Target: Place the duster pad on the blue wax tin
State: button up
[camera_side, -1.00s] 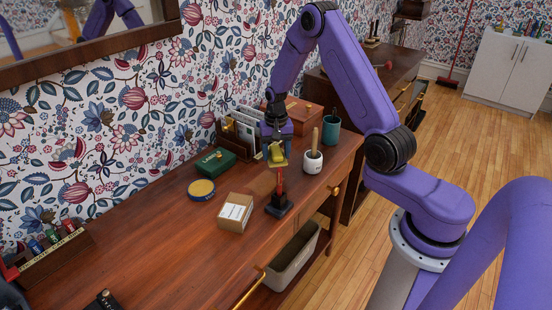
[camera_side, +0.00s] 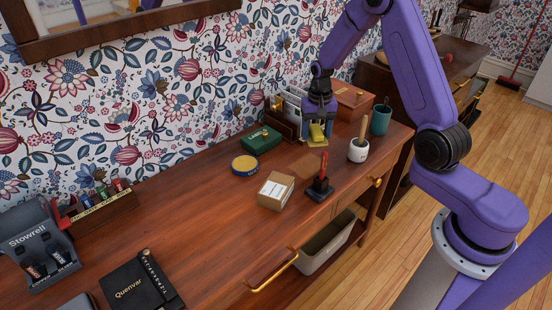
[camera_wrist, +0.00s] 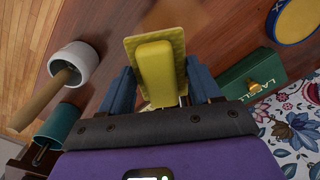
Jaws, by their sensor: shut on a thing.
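The duster pad (camera_wrist: 157,75) is yellow, a flat pad with a raised grip block. My gripper (camera_side: 318,122) is shut on it and holds it above the table, in front of the letter rack. In the wrist view the blue jaws of my gripper (camera_wrist: 161,88) stand on both sides of the pad's grip. The blue wax tin (camera_side: 245,165) is a low round tin with a yellow top and blue rim, on the table to the left of my gripper. It also shows in the wrist view (camera_wrist: 295,20), at the upper right, apart from the pad. Nothing lies on its top.
A green box (camera_side: 262,139) stands between tin and letter rack (camera_side: 285,118). A cardboard box (camera_side: 276,191), a red-handled stamp (camera_side: 321,182), a white pot (camera_side: 358,150) and a teal cup (camera_side: 380,120) stand nearby. The table left of the tin is largely clear.

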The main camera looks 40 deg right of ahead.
jog(key=s+a+r+n, duration=0.1)
jog(key=a+r+n, duration=0.25)
jog(key=a, duration=0.45)
jog(key=a+r+n, duration=0.3)
jog(key=a+n, duration=0.1)
jog(key=a, duration=0.4)
send_over(244, 163)
jog(key=f, duration=0.9)
jog(key=shift+s+d+f, duration=0.1)
jog(key=shift+s+f, duration=0.15)
jog(key=shift+s, duration=0.05)
jog(key=shift+w+f, duration=0.3)
jog(key=shift+f, duration=1.55)
jog(key=shift+f, duration=0.15)
jog(key=o, duration=1)
